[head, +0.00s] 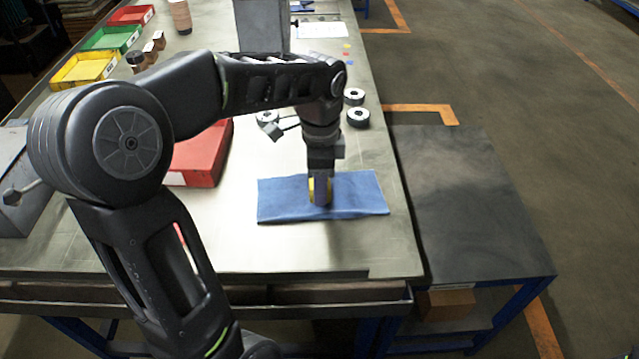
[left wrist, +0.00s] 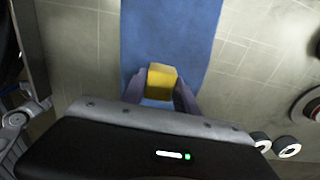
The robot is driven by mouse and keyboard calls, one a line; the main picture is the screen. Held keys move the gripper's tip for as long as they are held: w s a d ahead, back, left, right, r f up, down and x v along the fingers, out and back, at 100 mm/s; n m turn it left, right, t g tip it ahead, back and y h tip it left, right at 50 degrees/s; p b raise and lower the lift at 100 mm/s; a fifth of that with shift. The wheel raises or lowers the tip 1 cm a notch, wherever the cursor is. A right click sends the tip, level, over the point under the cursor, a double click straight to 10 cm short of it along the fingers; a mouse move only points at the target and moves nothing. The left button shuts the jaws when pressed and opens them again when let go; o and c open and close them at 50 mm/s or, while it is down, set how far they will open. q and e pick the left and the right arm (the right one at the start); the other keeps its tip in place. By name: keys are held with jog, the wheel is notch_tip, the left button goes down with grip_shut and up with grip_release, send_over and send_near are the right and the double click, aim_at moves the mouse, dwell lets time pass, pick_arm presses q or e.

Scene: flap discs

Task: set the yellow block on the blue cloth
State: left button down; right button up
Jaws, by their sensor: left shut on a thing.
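The blue cloth (head: 355,194) lies flat on the metal table near its front right corner. It also fills the middle of the left wrist view (left wrist: 172,30). My left gripper (head: 320,192) points down over the cloth and is shut on the yellow block (left wrist: 161,79). In the head view the yellow block (head: 311,187) shows only as a small strip beside the fingers. The block is at or just above the cloth; I cannot tell whether it touches. My right gripper is in neither view.
A red tray (head: 203,155) lies left of the cloth. Dark ring-shaped parts (head: 357,117) stand behind the gripper. Yellow (head: 84,69), green (head: 111,38) and red bins line the far left. A lower dark surface (head: 460,200) adjoins the table's right edge.

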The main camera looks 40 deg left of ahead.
pick_arm(q)
jog(key=c, duration=0.9)
grip_release()
jog(key=shift+s+f, duration=0.1)
jog(key=shift+f, duration=0.35)
jog(key=shift+c, duration=0.2)
jog(key=shift+r, duration=0.2)
notch_tip(320, 180, up, 9)
jog(key=shift+f+p, duration=0.1)
jog(key=shift+p, duration=0.5)
notch_tip(320, 180, up, 4)
jog(key=p, duration=0.3)
jog(key=shift+f, duration=0.1)
